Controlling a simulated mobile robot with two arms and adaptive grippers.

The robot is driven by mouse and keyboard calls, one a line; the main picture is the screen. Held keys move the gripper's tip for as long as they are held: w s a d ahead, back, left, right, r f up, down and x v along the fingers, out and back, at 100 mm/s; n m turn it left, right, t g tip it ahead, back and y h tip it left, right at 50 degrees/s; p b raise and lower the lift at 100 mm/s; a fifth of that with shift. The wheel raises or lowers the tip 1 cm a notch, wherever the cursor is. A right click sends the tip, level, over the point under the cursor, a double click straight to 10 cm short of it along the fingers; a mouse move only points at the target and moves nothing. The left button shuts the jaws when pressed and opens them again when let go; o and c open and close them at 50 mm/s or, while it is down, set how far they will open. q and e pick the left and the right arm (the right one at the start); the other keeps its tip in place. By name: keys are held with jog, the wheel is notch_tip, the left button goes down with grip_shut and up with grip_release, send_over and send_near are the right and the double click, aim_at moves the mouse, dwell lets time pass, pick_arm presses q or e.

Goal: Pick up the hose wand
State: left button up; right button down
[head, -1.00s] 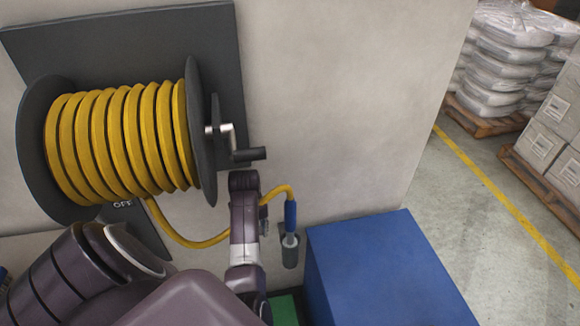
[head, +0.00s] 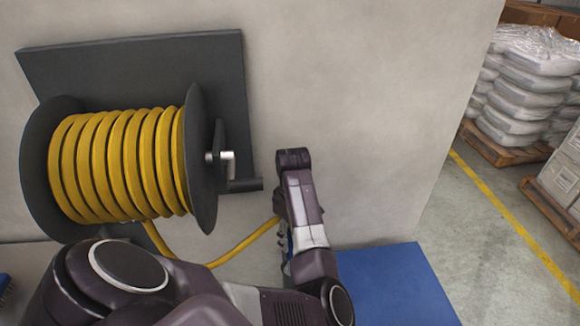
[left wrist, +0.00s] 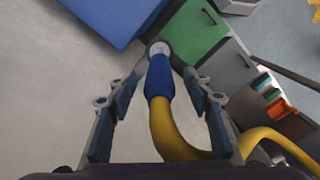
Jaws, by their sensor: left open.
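The hose wand has a blue grip (left wrist: 159,78) with a silver tip and is joined to the yellow hose. In the left wrist view it lies between the two fingers of my left gripper (left wrist: 161,88), which are open with a gap on each side. In the head view my left gripper (head: 286,236) is in front of the wand near the wall. It hides nearly all of the wand and its holder there; only a sliver of blue shows. My right gripper is in neither view.
A wall reel (head: 118,165) of yellow hose (head: 245,243) with a crank handle (head: 240,185) is left of my gripper. A blue box (head: 395,285) stands close on the right. Green and grey drawers (left wrist: 200,28) show in the wrist view. Sacks on pallets (head: 520,90) are farther off.

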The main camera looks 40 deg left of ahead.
aim_at(289, 255)
pick_arm(q)
notch_tip(289, 255, down, 5)
jog(key=shift+f+p, duration=0.1)
jog(key=shift+p, duration=1.05)
jog(key=shift+f, duration=0.2)
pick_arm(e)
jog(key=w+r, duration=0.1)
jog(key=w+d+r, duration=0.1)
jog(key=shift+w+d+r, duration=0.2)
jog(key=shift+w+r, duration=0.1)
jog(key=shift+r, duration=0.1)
pick_arm(q)
jog(key=c, duration=0.3)
jog(key=shift+w, duration=0.1)
grip_shut()
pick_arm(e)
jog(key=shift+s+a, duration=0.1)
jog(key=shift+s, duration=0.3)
